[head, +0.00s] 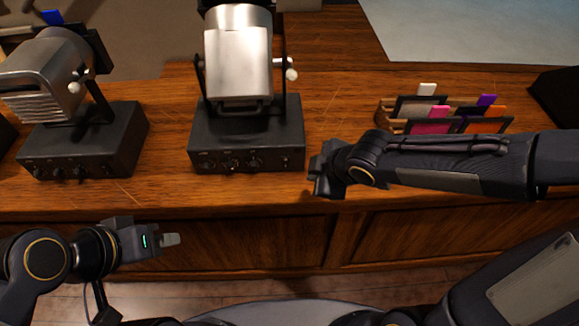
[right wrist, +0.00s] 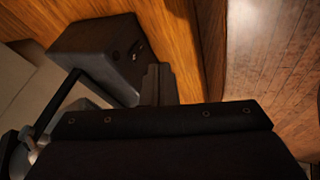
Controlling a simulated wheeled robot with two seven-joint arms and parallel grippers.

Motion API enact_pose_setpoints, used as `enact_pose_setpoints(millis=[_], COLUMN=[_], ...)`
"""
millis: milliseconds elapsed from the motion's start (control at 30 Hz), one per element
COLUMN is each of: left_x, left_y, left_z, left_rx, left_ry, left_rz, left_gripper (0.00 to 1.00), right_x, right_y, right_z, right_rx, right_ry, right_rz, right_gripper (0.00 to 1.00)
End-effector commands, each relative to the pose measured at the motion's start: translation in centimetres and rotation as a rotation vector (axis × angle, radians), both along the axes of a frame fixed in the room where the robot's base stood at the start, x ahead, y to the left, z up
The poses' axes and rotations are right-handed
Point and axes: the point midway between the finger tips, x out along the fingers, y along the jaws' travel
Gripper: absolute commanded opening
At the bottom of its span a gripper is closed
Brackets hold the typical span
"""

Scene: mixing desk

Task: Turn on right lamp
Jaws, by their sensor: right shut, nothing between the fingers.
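The right lamp has a silver head (head: 238,62) on a black box base (head: 247,130) with several small knobs along its front face. Its box also shows in the right wrist view (right wrist: 90,45), with knobs on the face towards the gripper. My right gripper (head: 318,178) is shut and empty, just right of the box's front right corner, with a small gap in the head view. Its fingers show in the right wrist view (right wrist: 158,82). My left gripper (head: 172,240) is low in front of the desk, away from the lamps; its finger opening is unclear.
A similar lamp (head: 45,75) stands to the left on its own black base (head: 85,145). A wooden rack (head: 395,125) with coloured cards stands at the right, partly behind my right arm. The wooden desk (head: 345,95) is bare between lamp and rack.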

Motion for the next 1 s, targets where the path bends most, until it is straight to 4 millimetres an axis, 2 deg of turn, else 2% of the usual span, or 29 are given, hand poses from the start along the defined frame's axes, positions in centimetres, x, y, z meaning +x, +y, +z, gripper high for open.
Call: enact_pose_setpoints(millis=[133, 567, 767, 1000], left_x=[0.0, 0.0, 0.0, 0.0], left_y=[0.0, 0.0, 0.0, 0.0], left_z=[0.1, -0.3, -2.3, -4.8], left_rx=[0.0, 0.0, 0.0, 0.0], left_ry=[0.0, 0.0, 0.0, 0.0], left_rz=[0.0, 0.0, 0.0, 0.0], left_gripper=[0.22, 0.22, 0.22, 0.22], right_x=[0.3, 0.5, 1.7, 4.0], right_y=[1.6, 1.8, 2.9, 4.8], right_z=[-0.4, -1.0, -3.7, -8.0], right_rx=[-0.002, -0.003, -0.003, -0.004], right_ry=[-0.018, -0.02, -0.019, -0.018], right_rz=[0.078, 0.085, 0.088, 0.087], right_gripper=[0.0, 0.0, 0.0, 0.0])
